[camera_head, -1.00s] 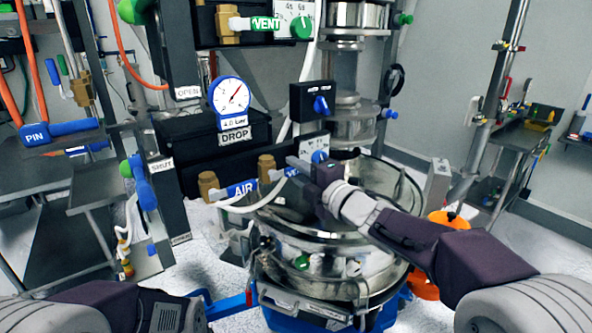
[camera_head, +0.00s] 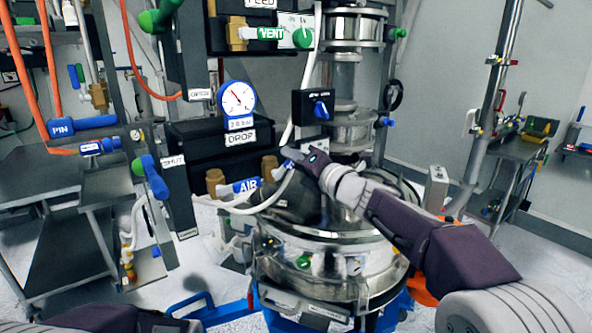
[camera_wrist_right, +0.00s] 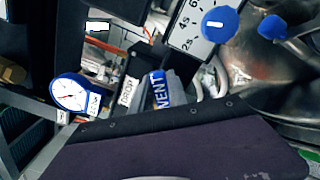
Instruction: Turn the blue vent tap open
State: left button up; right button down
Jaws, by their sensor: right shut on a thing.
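The blue vent tap shows in the right wrist view as a blue handle with a white VENT label (camera_wrist_right: 161,89), between the grey fingers of my right gripper (camera_wrist_right: 178,88). In the head view my right gripper (camera_head: 291,157) is at the tap, beside a brass valve body (camera_head: 269,168), and hides most of the handle. The gripper is shut on the handle. How far the tap is turned cannot be read clearly. A round blue-rimmed gauge (camera_head: 236,99) sits above left; it also shows in the wrist view (camera_wrist_right: 70,94). My left gripper is out of view.
A blue AIR tap (camera_head: 246,186) is just left of my right gripper. A green VENT tap (camera_head: 272,34) is higher up. A blue dial knob (camera_wrist_right: 220,25) is close by in the wrist view. The glass-and-steel sifter vessel (camera_head: 330,245) stands below my right forearm.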

aim_at(279, 171)
jog(key=n, duration=0.2)
jog(key=n+b, duration=0.1)
jog(key=shift+s+a+r, duration=0.2)
jog(key=shift+s+a, duration=0.1)
jog(key=shift+a, duration=0.1)
jog(key=n, duration=0.1)
jog(key=a+n+b, duration=0.1)
jog(key=shift+s+r+n, duration=0.3)
jog(key=shift+s+a+r+n+b, duration=0.1)
jog(key=shift+s+a+n+b, duration=0.2)
jog(key=shift+n, duration=0.55)
jog(key=shift+s+a+r+n+b, duration=0.1)
jog(key=shift+a+n+b, duration=0.2)
jog(key=shift+n, duration=0.5)
jog(key=shift+s+a+r+n+b, duration=0.1)
jog(key=shift+s+a+n+b, duration=0.25)
jog(key=shift+n, duration=0.5)
jog(key=shift+w+d, duration=0.1)
jog(key=c, duration=1.6)
grip_release()
jog(key=o, duration=0.3)
jog(key=shift+r, duration=0.15)
